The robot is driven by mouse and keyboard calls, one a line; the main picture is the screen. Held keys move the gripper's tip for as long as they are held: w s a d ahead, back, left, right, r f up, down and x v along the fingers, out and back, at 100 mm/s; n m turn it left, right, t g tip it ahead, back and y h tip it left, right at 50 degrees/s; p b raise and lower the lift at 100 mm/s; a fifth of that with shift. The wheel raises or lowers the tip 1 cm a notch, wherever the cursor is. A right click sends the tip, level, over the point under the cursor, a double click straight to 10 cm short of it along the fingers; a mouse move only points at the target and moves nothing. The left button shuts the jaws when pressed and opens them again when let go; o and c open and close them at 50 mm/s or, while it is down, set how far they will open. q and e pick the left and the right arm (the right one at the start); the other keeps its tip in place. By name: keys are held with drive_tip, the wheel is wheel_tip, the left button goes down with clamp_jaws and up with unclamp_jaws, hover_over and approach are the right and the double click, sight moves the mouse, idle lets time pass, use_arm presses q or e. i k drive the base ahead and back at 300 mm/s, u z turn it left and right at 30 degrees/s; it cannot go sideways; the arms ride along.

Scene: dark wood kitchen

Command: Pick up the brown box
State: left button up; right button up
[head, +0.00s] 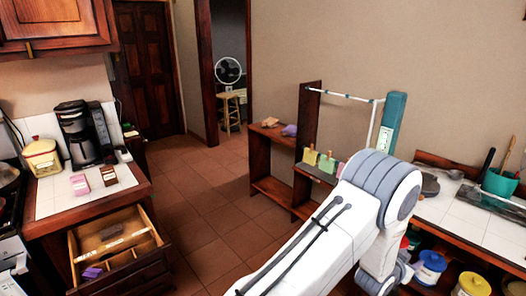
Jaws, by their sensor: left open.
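A small dark brown box (109,176) stands on the white tiled counter (52,205) at the left, near the counter's right edge. A pink box (79,184) stands just left of it.
A coffee maker (78,134) stands behind the boxes, a yellow-and-white container (42,157) to its left. An open drawer (150,250) juts out below the counter, holding a few items. Tiled floor (205,210) is clear in the middle. A wooden shelf (262,160) stands against the far wall.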

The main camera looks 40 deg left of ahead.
sight(107, 173)
drive_tip(key=u, duration=0.25)
drive_tip(key=i, duration=1.5)
drive_tip(key=u, duration=1.3)
drive_tip(key=i, duration=0.85)
drive_tip(key=u, duration=1.3)
drive_tip(key=i, duration=0.5)
drive_tip(key=u, duration=0.4)
